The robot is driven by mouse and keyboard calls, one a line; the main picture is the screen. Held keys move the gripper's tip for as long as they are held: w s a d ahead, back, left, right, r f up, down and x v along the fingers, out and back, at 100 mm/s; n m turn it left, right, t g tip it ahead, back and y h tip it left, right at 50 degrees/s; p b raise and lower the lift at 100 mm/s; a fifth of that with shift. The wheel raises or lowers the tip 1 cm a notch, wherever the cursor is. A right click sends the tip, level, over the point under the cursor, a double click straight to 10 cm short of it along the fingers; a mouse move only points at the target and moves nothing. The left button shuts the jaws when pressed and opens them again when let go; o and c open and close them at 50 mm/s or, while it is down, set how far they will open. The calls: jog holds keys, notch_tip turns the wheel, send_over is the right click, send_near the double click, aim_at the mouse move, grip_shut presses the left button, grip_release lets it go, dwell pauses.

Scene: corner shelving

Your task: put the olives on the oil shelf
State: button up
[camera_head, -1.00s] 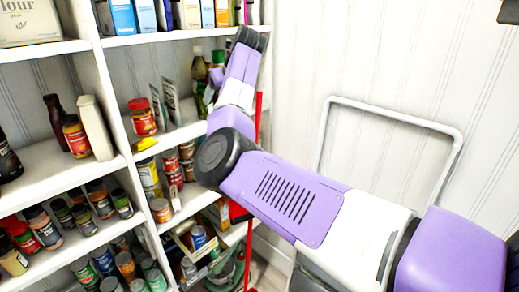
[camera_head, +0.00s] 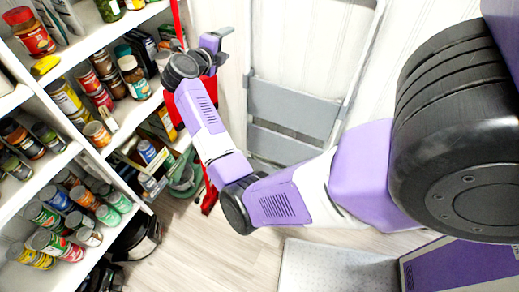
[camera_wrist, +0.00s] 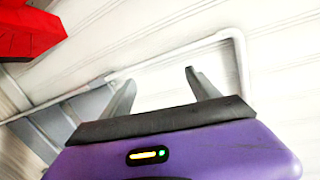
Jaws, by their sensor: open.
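My gripper (camera_wrist: 162,88) is open and empty in the wrist view, with its two dark fingers apart in front of the pale wall and a ladder frame. In the head view my gripper (camera_head: 216,40) is to the right of the shelving, partly hidden by my wrist. A glass jar with green contents (camera_head: 109,9), possibly the olives, stands on a shelf at the top and is cut off by the frame. No label on it can be read. I cannot tell which shelf is the oil shelf; the upper shelves are out of view.
White corner shelving (camera_head: 100,48) on the left holds many jars and cans. A grey step ladder (camera_head: 288,105) leans by the wall behind my arm. A red-handled object (camera_head: 183,105) stands between shelving and ladder. Lower right has a pale mat (camera_head: 335,272) on the wooden floor.

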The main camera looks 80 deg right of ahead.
jog(key=s+a+n+t+y, duration=0.1)
jog(key=s+a+n+t, duration=0.2)
jog(key=a+n+t, duration=1)
jog(key=s+a+n+t+y, duration=0.1)
jog(key=s+a+n+t, duration=0.5)
jog(key=a+n, duration=1)
jog(key=s+a+f+n+y, duration=0.2)
jog(key=s+a+n+y, duration=0.1)
jog(key=a, duration=0.5)
jog(key=s+a+f+n+g+y, duration=0.1)
jog(key=s+a+n+y, duration=0.3)
jog(key=a, duration=0.4)
jog(key=s+a+f+n+y, duration=0.3)
jog(key=s+a+y, duration=0.2)
jog(key=a+y, duration=0.1)
jog(key=shift+s+a+f+n+g, duration=0.15)
jog(key=shift+s+a+n+g, duration=0.25)
jog(key=shift+a, duration=0.5)
